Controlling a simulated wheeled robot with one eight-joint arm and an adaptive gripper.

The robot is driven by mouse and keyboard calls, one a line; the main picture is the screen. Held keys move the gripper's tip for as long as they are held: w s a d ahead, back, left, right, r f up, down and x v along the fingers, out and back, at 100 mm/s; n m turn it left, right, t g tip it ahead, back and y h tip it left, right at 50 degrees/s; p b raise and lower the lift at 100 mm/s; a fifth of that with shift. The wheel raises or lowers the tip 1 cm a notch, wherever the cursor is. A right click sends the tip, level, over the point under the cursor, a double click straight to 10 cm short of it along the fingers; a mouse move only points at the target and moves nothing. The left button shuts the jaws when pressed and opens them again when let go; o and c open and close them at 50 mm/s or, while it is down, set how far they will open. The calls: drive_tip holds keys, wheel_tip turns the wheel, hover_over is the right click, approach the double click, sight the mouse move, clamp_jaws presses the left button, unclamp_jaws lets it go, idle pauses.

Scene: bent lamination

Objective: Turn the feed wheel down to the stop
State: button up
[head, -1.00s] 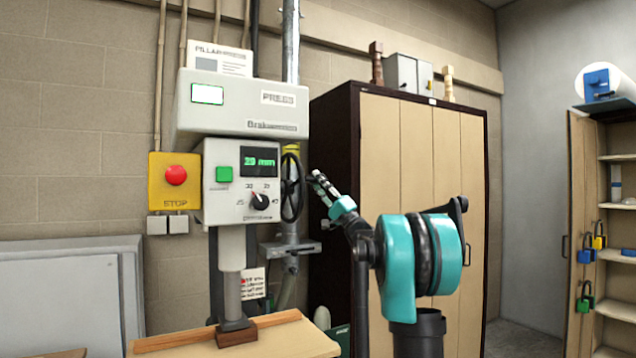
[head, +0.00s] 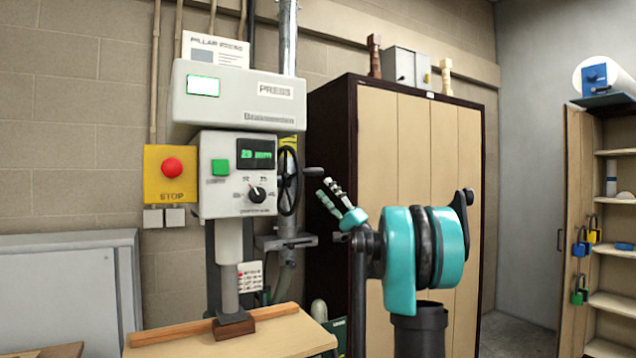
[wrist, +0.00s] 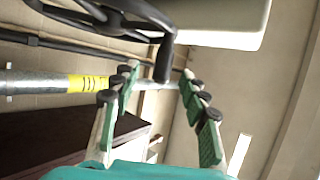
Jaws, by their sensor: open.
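The feed wheel (head: 288,181) is a black spoked wheel on the right side of the grey pillar press (head: 236,110). Its dark handle (head: 313,171) sticks out to the right. My gripper (head: 324,188) is open, just right of and below the handle in the head view. In the wrist view the wheel (wrist: 125,12) shows at the top, and its handle (wrist: 164,62) points down into the gap between the fingertips (wrist: 160,75). I cannot tell whether a finger touches it. The green display (head: 257,154) seems to read 23 mm, blurred.
A red stop button (head: 172,167) on a yellow box is left of the press. The press foot stands on a wooden block (head: 234,328) on the table (head: 265,340). A tall cupboard (head: 400,130) stands behind my arm.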

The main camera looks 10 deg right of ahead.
drive_tip(key=shift+v, duration=2.35)
